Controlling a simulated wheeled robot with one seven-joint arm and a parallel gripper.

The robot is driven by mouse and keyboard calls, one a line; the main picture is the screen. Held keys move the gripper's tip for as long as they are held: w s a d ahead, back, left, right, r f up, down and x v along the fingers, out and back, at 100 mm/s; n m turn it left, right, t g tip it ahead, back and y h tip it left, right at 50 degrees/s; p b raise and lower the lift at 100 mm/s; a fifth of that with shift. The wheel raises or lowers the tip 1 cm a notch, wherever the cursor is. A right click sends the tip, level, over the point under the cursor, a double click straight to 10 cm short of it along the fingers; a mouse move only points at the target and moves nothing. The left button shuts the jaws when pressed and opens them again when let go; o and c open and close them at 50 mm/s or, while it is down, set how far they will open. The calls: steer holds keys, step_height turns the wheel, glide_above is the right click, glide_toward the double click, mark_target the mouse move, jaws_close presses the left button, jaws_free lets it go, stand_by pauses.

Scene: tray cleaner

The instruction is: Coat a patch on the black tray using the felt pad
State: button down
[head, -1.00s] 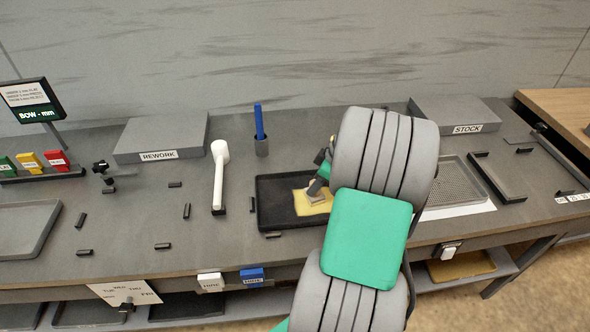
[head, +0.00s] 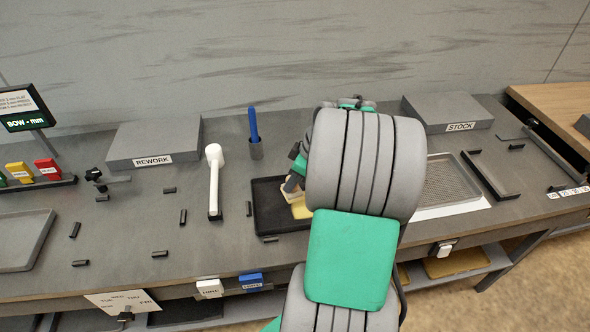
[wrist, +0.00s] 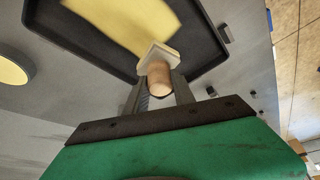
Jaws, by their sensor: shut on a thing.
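The black tray (head: 262,206) lies on the bench, left of my arm, which hides its right part in the head view. A yellow patch (head: 301,209) covers part of its floor. In the wrist view the tray (wrist: 212,45) spans the top, with the yellow patch (wrist: 125,18) inside it. My gripper (wrist: 160,92) is shut on the wooden handle of the felt pad (wrist: 158,55). The pale pad is at the patch's lower edge in that view; I cannot tell whether it touches the tray. In the head view the pad (head: 290,192) is partly hidden by my arm.
A white wand-like tool (head: 214,180) stands left of the tray, with a blue pen in a holder (head: 256,150) behind. A perforated tray (head: 450,182) is at right. REWORK (head: 150,140) and STOCK (head: 447,110) blocks are at the back. Several small black blocks lie around.

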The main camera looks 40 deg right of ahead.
steer(key=shift+r+p, duration=1.1)
steer(key=shift+r, duration=0.95)
